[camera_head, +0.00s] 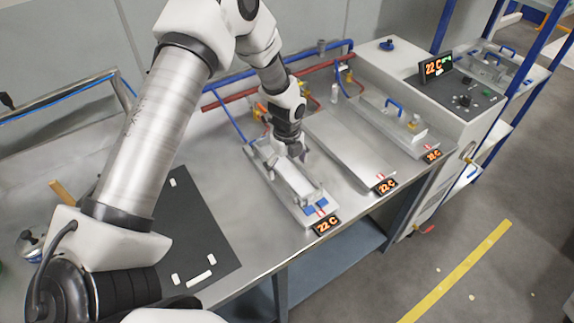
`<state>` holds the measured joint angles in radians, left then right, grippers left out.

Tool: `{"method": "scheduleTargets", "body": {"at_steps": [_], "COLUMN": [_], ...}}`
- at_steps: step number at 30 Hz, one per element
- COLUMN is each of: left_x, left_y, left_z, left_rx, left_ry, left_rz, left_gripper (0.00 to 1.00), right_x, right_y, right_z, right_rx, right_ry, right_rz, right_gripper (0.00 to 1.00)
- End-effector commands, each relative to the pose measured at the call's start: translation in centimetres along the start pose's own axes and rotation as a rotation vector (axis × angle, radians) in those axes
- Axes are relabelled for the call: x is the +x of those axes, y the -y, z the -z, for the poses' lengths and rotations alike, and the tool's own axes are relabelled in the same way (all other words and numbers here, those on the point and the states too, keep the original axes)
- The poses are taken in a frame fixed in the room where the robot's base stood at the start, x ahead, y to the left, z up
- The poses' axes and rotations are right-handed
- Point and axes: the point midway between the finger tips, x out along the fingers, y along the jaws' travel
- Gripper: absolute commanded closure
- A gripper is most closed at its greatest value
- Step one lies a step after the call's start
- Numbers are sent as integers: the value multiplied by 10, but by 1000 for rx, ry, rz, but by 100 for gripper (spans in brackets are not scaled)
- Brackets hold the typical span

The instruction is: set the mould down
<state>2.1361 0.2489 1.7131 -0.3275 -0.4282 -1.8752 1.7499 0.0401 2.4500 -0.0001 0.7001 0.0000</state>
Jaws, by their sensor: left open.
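A metal mould (292,181), long and silver, lies on the nearest of three metal plates (256,164) on the bench. Blue and red marks show at its front end. My left gripper (298,156) is open over the rear part of this mould, with its fingers close to it; whether they touch is unclear. Another silver mould (391,121) with a blue handle sits on the far right plate. The middle plate (348,148) is bare. My right gripper is out of view.
Displays reading 22 C (326,225) stand at the plates' front ends. Red and blue pipes (243,97) run behind. A control cabinet (455,95) stands at the right. A dark mat (190,225) with white pieces lies at the left.

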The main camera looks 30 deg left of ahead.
Motion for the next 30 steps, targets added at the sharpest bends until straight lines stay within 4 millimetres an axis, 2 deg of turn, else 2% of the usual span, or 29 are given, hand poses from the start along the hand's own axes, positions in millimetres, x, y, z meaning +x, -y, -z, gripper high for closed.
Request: {"method": "scheduleTargets", "body": {"at_steps": [5,13,18,22,30], "left_x": [-19,-87,-116,-123,-123], "left_y": [1,2,1,0,0], "left_z": [-1,-1,0,0,0], "left_rx": [0,0,1,0,0], "left_ry": [1,2,1,0,0], "left_rz": [5,6,1,0,0], "left_gripper": [2,2,2,2,2], "right_x": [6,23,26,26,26], "right_y": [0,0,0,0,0], "right_z": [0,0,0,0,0], "right_rx": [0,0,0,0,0], "right_ry": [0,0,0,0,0], "right_rz": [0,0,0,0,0], "right_gripper": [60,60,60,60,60]}}
